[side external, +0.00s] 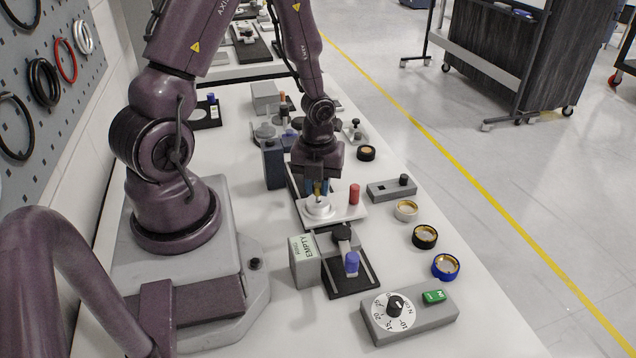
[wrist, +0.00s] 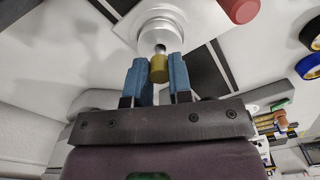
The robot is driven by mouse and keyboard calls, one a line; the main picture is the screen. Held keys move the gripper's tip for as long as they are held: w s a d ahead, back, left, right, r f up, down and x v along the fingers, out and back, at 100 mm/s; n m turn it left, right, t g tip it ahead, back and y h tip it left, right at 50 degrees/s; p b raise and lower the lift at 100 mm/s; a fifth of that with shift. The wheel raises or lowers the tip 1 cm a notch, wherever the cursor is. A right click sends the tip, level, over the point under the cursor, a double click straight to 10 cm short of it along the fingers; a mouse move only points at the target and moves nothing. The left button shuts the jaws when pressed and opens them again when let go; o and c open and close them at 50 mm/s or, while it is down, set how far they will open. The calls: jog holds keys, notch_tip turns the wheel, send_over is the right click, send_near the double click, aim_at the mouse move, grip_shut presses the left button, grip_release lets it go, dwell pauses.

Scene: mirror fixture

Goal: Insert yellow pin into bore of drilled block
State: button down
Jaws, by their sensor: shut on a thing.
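My gripper (side external: 318,186) has blue fingers and points down over a pale plate with a round white boss (side external: 318,207). In the wrist view my gripper (wrist: 160,75) is shut on the yellow pin (wrist: 159,70), which sits between the two blue fingers. The pin's yellow also shows as a small spot in the side view (side external: 317,188). A metallic tip lies beyond the yellow part, close to the centre of the boss (wrist: 178,28). The boss appears to be the drilled block. Its bore is mostly hidden, and I cannot tell whether the tip is in it.
A red cylinder (side external: 354,194) stands on the plate right of the boss. A dark-railed fixture with a blue knob (side external: 351,263) and a grey dial box (side external: 408,312) are nearer. Several rings, one with a blue rim (side external: 446,266), lie at right. A dark blue box (side external: 273,165) stands left of my gripper.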

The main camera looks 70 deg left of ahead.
jog(key=shift+f, duration=0.7)
jog(key=c, duration=0.5)
grip_release()
jog(key=shift+c, duration=0.2)
jog(key=shift+r, duration=3.5)
